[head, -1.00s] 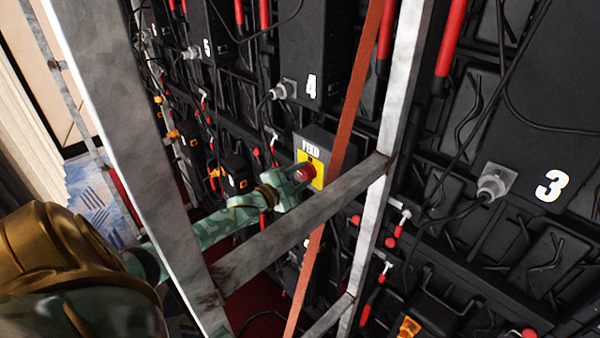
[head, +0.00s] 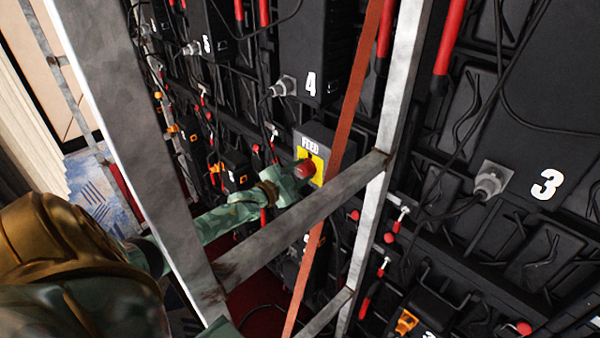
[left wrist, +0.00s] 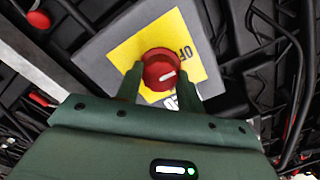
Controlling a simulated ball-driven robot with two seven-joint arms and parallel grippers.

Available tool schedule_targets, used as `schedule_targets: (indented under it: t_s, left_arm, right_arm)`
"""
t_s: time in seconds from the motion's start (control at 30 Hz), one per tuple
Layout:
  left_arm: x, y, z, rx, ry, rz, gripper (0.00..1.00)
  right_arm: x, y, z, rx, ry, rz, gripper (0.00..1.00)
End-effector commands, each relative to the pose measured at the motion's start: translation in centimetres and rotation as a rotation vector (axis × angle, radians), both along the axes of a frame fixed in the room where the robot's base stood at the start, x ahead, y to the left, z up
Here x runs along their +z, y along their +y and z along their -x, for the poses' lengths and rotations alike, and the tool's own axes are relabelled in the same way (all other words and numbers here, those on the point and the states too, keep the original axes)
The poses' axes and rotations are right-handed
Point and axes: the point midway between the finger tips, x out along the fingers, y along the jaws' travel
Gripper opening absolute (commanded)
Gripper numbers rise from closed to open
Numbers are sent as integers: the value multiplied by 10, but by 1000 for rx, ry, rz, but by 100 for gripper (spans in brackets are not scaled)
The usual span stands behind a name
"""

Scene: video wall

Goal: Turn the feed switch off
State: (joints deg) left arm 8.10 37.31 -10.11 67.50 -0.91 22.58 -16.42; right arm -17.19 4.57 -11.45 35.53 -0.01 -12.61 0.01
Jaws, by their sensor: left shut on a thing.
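The feed switch is a grey box labelled FEED with a yellow plate (head: 318,160) and a red round knob (head: 306,168). It is on the back of the video wall, behind a metal frame. My left gripper (head: 303,169) reaches past the frame and is shut on the knob. In the left wrist view its two fingers sit on either side of the red knob (left wrist: 161,69). The knob's white mark slants up to the right. Part of the word OFF shows on the yellow plate (left wrist: 190,50); the rest of the plate's lettering is hidden. My right gripper is not in view.
A grey metal upright (head: 130,130) and a crossbar (head: 300,215) stand close around my left arm. An orange strap (head: 352,110) hangs just right of the switch. Black cables loop across the numbered panels.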

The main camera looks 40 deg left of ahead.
Motion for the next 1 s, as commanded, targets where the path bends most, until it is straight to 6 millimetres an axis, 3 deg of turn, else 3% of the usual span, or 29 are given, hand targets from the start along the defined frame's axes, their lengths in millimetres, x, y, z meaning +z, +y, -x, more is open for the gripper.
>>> schedule_targets:
  t_s: [0.03,0.1,0.4,0.53,1.0]
  left_arm:
    - [-2,-1,1,0,5,4,43]
    - [-2,0,1,0,4,3,60]
    - [-1,0,2,0,1,1,60]
    - [-1,1,14,0,3,1,60]
    - [-3,11,131,1,7,2,60]
  right_arm:
    - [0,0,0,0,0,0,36]
    - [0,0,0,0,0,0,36]
    - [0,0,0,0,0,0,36]
    - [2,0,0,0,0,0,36]
    - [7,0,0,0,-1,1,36]
